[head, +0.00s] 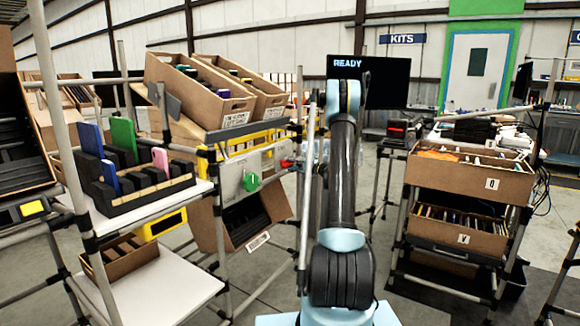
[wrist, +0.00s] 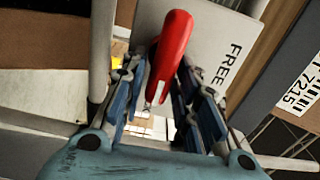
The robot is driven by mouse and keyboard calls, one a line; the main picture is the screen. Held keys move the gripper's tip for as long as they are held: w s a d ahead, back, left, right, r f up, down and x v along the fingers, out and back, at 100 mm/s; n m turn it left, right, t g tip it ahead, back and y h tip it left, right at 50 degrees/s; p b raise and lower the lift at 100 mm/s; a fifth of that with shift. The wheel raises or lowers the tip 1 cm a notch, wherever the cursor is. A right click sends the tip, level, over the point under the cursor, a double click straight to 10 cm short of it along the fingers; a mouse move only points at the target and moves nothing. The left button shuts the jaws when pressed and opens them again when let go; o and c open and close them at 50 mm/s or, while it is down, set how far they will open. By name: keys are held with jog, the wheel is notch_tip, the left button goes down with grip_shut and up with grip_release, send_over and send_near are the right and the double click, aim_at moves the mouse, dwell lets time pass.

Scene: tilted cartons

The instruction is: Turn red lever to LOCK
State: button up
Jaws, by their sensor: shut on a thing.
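The red lever (wrist: 174,45) runs between the two blue-padded fingers of my gripper (wrist: 165,98) in the wrist view. My gripper is shut on it. A pale plate (wrist: 208,38) behind the lever carries the word FREE, to the right of the lever. No LOCK marking is readable. In the head view a small part of the red lever (head: 287,163) shows at the right edge of the pale panel (head: 229,178). My arm stands in front and to the right, and the fingertips are hard to make out there.
A green knob (head: 251,182) sits on the same panel, left of the lever. Tilted cartons (head: 200,92) rest above, and another carton (head: 245,222) hangs below. Metal rack posts (head: 303,190) stand close to my arm. A cart with cartons (head: 470,177) is at right.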

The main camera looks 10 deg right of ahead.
jog(key=shift+f+m, duration=0.15)
jog(key=shift+m, duration=0.15)
dwell(0.4)
jog(key=o, duration=0.8)
jog(key=shift+f, duration=0.1)
jog(key=shift+d, duration=0.1)
jog(key=v, duration=1.1)
jog(key=shift+s+d, duration=0.3)
